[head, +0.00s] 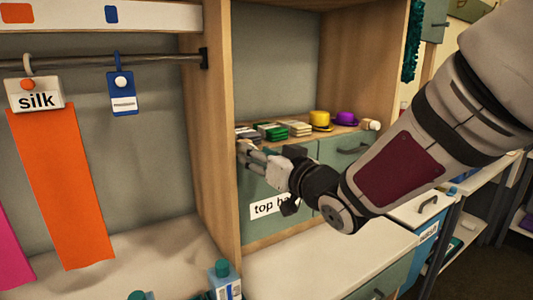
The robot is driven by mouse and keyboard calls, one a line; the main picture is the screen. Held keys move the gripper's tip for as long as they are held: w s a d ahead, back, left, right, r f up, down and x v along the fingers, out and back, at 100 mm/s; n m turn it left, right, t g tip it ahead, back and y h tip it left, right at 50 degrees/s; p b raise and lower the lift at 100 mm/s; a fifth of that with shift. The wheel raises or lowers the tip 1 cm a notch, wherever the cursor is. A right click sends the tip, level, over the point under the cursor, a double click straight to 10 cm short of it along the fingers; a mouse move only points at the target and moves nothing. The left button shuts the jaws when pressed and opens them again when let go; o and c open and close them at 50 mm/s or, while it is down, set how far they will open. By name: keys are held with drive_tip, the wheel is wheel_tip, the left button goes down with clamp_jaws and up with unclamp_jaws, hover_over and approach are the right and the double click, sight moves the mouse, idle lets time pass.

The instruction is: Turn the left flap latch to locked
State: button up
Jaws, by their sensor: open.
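The left flap (262,229) is a grey-green panel in the wooden cabinet, with a white label reading "top ha", partly covered by my arm. It stands upright and appears closed. My gripper (246,152) is open at the flap's upper left edge, close to the cabinet's upright. The left flap latch cannot be made out; the gripper covers that area. Whether the fingers touch the latch or the flap, I cannot tell.
The right flap (346,149) has a dark handle. A white counter (310,268) lies below. Orange cloth (66,190) hangs left; a teal-capped bottle (223,280) stands in front.

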drive_tip(key=shift+w+a, duration=0.2)
drive_tip(key=shift+w, duration=0.1)
clamp_jaws()
drive_tip(key=shift+n+b, duration=0.3)
drive_tip(key=shift+b, duration=0.1)
drive_tip(key=shift+s+a+n+h+b, duration=0.1)
drive_tip(key=shift+n+h+b, duration=0.15)
drive_tip(key=shift+n+b, duration=3.85)
drive_tip(key=shift+a+n+h+b, duration=0.1)
drive_tip(key=shift+n+h+b, duration=0.15)
drive_tip(key=shift+n+b, duration=3.8)
drive_tip(key=shift+n, duration=0.25)
